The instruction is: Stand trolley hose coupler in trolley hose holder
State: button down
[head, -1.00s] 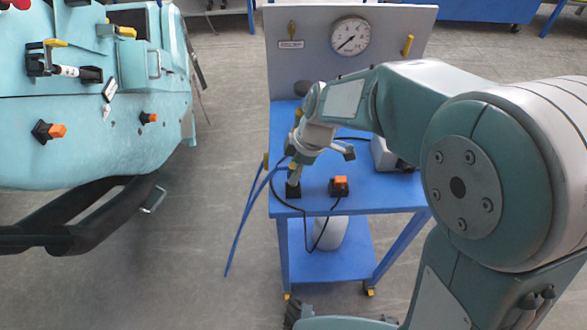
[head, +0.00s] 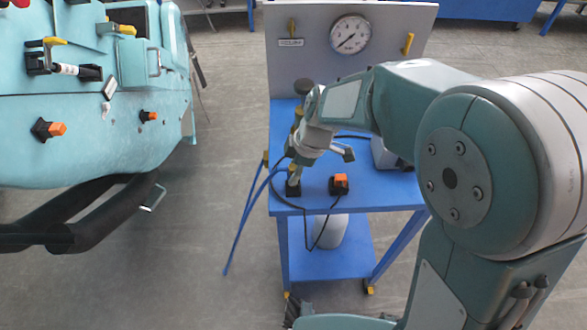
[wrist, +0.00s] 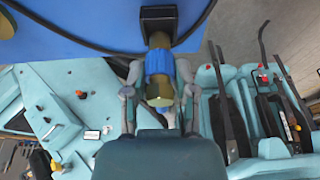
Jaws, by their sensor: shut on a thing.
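The trolley hose coupler (wrist: 158,63) is a brass piece with a blue collar, seen in the wrist view between my two fingers. In the head view it shows as a small brass part (head: 293,176), mostly hidden by my gripper (head: 293,164). My gripper also shows in the wrist view (wrist: 158,95), shut on the coupler. The black block of the trolley hose holder (wrist: 158,22) is at the coupler's far end. In the head view the holder (head: 293,190) sits at the trolley's front left corner. The coupler's tip meets it; how deep it sits cannot be seen.
The blue trolley top (head: 375,195) carries a black block with an orange top (head: 340,184) just right of the holder. A black hose (head: 305,228) loops over the front edge. A panel with a gauge (head: 350,34) stands behind. A teal coaster car (head: 90,125) is left.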

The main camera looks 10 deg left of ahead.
jog(key=shift+f, duration=1)
dwell(0.3)
jog(key=shift+c, duration=1.7)
grip_release()
jog(key=shift+r, duration=0.15)
jog(key=v, duration=1.1)
jog(key=shift+r, duration=0.35)
